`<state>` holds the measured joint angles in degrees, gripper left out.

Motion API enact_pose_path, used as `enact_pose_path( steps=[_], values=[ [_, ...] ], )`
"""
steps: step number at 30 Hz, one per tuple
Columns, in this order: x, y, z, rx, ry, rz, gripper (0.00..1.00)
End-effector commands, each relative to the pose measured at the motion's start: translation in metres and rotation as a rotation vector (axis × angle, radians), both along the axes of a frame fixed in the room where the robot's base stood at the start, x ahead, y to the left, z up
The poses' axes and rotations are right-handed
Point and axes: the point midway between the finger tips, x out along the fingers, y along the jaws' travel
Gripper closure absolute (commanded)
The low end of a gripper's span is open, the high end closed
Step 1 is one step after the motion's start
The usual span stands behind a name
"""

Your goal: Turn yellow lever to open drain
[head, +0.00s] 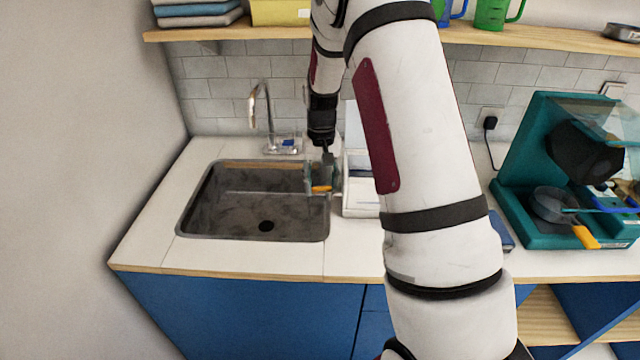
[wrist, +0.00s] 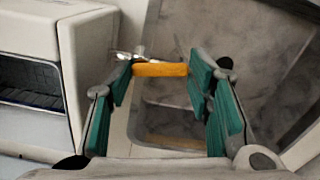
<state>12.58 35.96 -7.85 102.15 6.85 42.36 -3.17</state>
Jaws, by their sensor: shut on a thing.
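The yellow lever (head: 321,188) is at the right rim of the sink, and it also shows in the wrist view (wrist: 160,69) as a short yellow-orange bar. My gripper (head: 322,178) points down over the sink's right edge. In the wrist view its teal finger pads (wrist: 161,72) stand at the two ends of the lever, and it is shut on the lever. The metal sink (head: 205,220) has a dark round drain hole (head: 266,226) in its floor. The lever's mount is partly hidden by the fingers.
A faucet (head: 265,110) stands behind the sink. A white appliance (head: 360,200) stands close to the right of my gripper, and its body (wrist: 30,55) fills the left of the wrist view. A teal machine (head: 515,215) is farther right. A shelf (head: 230,33) runs above.

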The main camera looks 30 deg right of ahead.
Motion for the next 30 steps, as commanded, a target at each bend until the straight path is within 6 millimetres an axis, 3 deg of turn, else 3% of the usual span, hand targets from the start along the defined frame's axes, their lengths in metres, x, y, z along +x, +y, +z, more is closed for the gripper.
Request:
enact_pose_path(
  steps=[12,29,30],
  values=[
    [0.0046,-0.0022,-0.0001,0.000,-0.001,-0.209,0.81],
    [0.0049,-0.0024,0.0003,0.001,-0.001,-0.246,0.81],
    [0.0049,-0.0024,0.0003,0.001,-0.001,-0.246,0.49]
  ],
)
